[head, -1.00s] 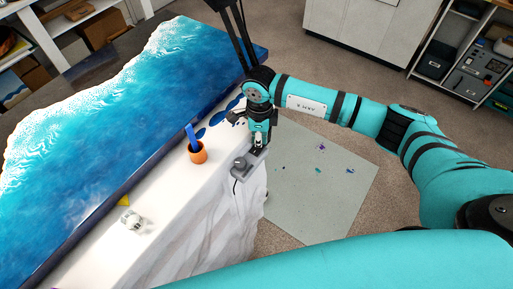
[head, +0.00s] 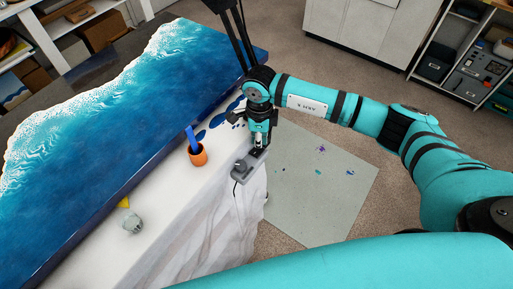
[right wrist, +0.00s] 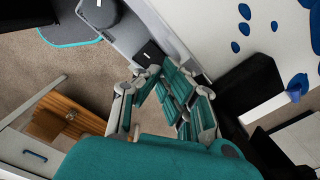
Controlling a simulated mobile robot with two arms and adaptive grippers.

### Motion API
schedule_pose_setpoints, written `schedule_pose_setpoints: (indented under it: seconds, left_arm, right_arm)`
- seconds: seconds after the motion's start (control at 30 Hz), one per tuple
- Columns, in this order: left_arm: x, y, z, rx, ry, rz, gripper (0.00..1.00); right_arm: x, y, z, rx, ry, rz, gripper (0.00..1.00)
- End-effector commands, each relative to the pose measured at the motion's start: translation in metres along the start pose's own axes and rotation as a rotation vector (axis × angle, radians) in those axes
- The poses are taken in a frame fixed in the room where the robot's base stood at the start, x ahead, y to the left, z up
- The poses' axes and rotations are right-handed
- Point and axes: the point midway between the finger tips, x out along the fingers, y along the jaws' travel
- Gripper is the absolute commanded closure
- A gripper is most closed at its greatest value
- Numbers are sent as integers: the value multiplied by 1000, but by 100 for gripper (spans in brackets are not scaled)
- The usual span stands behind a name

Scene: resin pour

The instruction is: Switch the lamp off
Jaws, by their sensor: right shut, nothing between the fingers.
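A grey control box (head: 248,164) with a round knob and a cord lies at the right edge of the white-covered table. In the right wrist view the box (right wrist: 128,42) carries a black rocker switch (right wrist: 149,52). My right gripper (head: 259,145) points down over the far end of the box. In the right wrist view its fingertips (right wrist: 161,70) are together and empty, close to the switch; I cannot tell whether they touch it. Black lamp arms (head: 233,38) rise behind my gripper; the lamp head is out of view. My left gripper is not in view.
An orange cup (head: 198,155) with a blue tool stands left of the box. A small pale jar (head: 132,223) and a yellow piece (head: 123,202) are nearer. A blue resin slab (head: 120,130) fills the left. A spotted mat (head: 320,190) lies on the floor.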

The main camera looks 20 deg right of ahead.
Motion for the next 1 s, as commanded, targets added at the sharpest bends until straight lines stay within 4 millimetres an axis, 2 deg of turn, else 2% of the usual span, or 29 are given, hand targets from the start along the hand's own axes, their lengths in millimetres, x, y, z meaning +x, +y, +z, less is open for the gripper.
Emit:
schedule_pose_setpoints:
  seconds: [0.03, 0.6, 1.0]
  left_arm:
    - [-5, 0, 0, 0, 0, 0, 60]
    - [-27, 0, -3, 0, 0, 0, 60]
    - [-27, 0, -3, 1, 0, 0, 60]
  right_arm:
    - [-7, 0, 0, 0, 0, -1, 100]
    - [-52, 0, 0, 0, 1, -1, 100]
    - [-54, 0, 0, 1, 1, 0, 100]
